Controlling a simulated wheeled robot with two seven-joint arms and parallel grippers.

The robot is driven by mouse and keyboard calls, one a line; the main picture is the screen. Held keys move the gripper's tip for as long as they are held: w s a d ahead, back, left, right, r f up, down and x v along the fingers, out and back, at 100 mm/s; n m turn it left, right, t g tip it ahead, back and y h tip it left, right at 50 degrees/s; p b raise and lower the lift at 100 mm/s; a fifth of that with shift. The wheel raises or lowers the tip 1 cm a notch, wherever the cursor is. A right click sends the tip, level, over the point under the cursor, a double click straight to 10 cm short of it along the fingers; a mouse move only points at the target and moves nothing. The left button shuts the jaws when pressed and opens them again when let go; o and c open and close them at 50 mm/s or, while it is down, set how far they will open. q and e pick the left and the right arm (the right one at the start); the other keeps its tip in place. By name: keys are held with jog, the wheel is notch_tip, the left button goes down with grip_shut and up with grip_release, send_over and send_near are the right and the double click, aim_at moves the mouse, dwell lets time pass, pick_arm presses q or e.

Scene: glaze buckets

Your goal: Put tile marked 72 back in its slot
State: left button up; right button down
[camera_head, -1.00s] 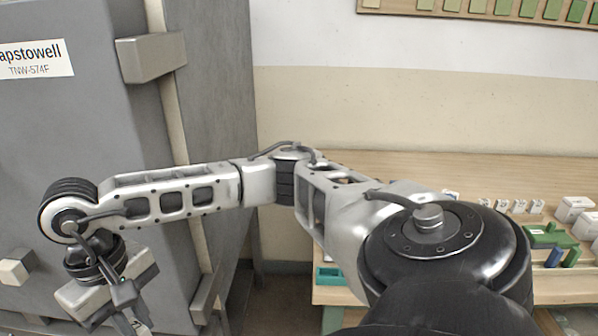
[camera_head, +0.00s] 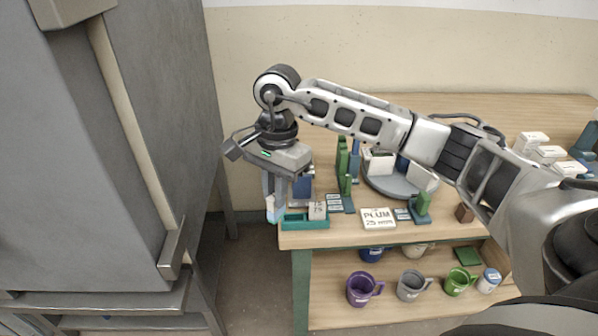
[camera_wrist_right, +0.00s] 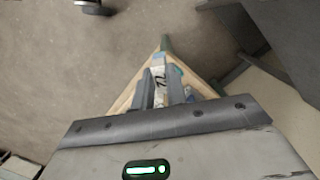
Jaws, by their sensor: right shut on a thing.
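My right gripper (camera_head: 272,207) points down over the near left corner of the wooden table, at the left end of the teal slotted holder (camera_head: 306,224). It is shut on a pale tile (camera_head: 271,214) with a light blue part. In the right wrist view this tile (camera_wrist_right: 158,82) shows dark digits, seemingly 72, between the fingers (camera_wrist_right: 160,77). Whether the tile touches the holder I cannot tell. Another white tile (camera_head: 317,210) with a dark number stands in the holder's right part. The left gripper is not in view.
A PLUM sign (camera_head: 378,217), small blue-grey tiles (camera_head: 340,204), green blocks (camera_head: 343,165) and a round grey stand (camera_head: 385,183) are on the table (camera_head: 440,228). Mugs (camera_head: 362,288) stand on the shelf below. A grey kiln-like cabinet (camera_head: 110,150) stands at left.

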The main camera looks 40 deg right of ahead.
jog(key=w+d+f+m+t, duration=0.1)
jog(key=w+d+m, duration=0.2)
jog(key=d+m, duration=0.5)
jog(key=f+m+b, duration=0.1)
jog(key=f, duration=0.1)
jog(key=a+f+b, duration=0.1)
jog(key=f+b, duration=0.1)
jog(key=a+f+m+b, duration=0.1)
jog(key=f, duration=0.1)
jog(key=shift+f+m, duration=0.1)
jog(key=shift+m, duration=0.2)
jog(key=shift+f+b, duration=0.25)
jog(key=shift+b, duration=0.15)
jog(key=shift+f, duration=0.15)
pick_arm(q)
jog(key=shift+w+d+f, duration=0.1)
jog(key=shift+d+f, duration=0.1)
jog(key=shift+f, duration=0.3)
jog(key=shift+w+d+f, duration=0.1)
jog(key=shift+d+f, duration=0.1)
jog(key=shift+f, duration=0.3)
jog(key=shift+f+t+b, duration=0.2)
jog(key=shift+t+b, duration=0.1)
jog(key=shift+b, duration=0.1)
pick_arm(e)
jog(key=shift+f, duration=0.3)
